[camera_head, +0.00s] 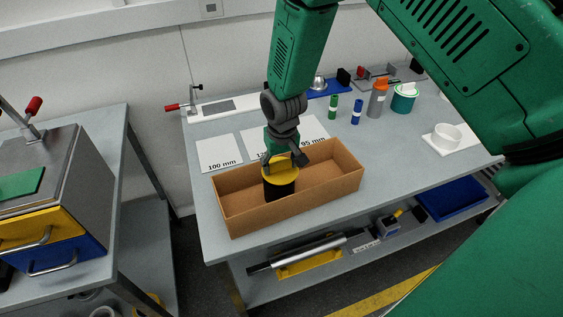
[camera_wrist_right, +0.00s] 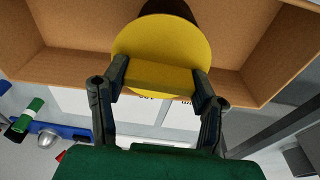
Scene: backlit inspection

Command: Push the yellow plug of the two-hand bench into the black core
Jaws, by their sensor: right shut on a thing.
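The yellow plug (camera_head: 280,172) is a round disc with a raised grip bar, which also shows in the right wrist view (camera_wrist_right: 160,42). My right gripper (camera_head: 284,160) is shut on the bar, one finger at each end; its fingers also show in the wrist view (camera_wrist_right: 160,88). The black core (camera_head: 281,190) is an upright dark cylinder directly under the plug, inside the cardboard box. The plug covers its top, so I cannot tell whether plug and core touch or how deep the plug sits. My left gripper is not in view.
Bottles (camera_head: 377,98), small cylinders and a white ring (camera_head: 446,136) stand at the right. A drawer cabinet (camera_head: 60,190) is at the left.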

